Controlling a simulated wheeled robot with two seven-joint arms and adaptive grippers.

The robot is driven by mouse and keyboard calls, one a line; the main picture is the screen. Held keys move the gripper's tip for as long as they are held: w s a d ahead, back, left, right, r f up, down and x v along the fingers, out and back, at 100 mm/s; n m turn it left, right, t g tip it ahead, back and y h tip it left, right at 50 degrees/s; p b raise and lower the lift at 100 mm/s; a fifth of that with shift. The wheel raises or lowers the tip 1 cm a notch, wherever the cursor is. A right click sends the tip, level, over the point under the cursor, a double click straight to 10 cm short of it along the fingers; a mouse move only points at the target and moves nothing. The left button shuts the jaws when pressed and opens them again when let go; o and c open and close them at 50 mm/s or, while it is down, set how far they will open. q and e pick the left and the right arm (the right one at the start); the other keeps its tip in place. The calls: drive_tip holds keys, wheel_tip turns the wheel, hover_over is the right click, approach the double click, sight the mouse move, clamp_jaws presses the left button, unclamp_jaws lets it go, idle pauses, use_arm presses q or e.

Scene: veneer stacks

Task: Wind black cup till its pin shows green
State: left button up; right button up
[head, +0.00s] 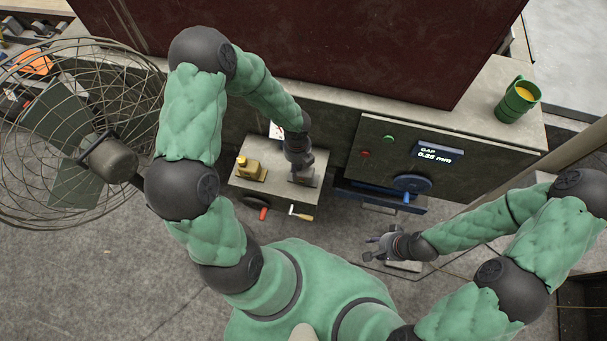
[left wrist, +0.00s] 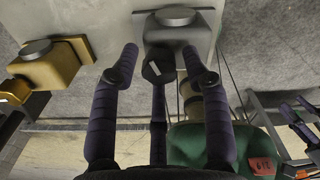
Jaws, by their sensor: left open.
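The black cup (left wrist: 180,33) is a dark grey block with a round lid, mounted on the light grey box top. A dark winding knob (left wrist: 155,66) with a small white mark projects from its near side. In the head view the black cup (head: 304,178) is partly hidden under my left gripper (head: 300,163). My left gripper (left wrist: 160,68) is open, its purple fingers to either side of the knob; I cannot tell whether they touch it. No green pin shows. My right gripper (head: 374,248) looks open and empty, away to the right.
A brass cup (head: 251,169) stands left of the black cup. Red and yellow-handled cranks (head: 302,214) stick out below. A panel with a gap display (head: 437,154) and blue handwheel (head: 412,183) is to the right. A caged fan (head: 85,135) is at left.

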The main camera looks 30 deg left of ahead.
use_arm(q)
wheel_tip(320, 180, up, 6)
drive_tip(key=p, duration=0.6)
drive_tip(key=shift+r, duration=0.1)
idle(0.5)
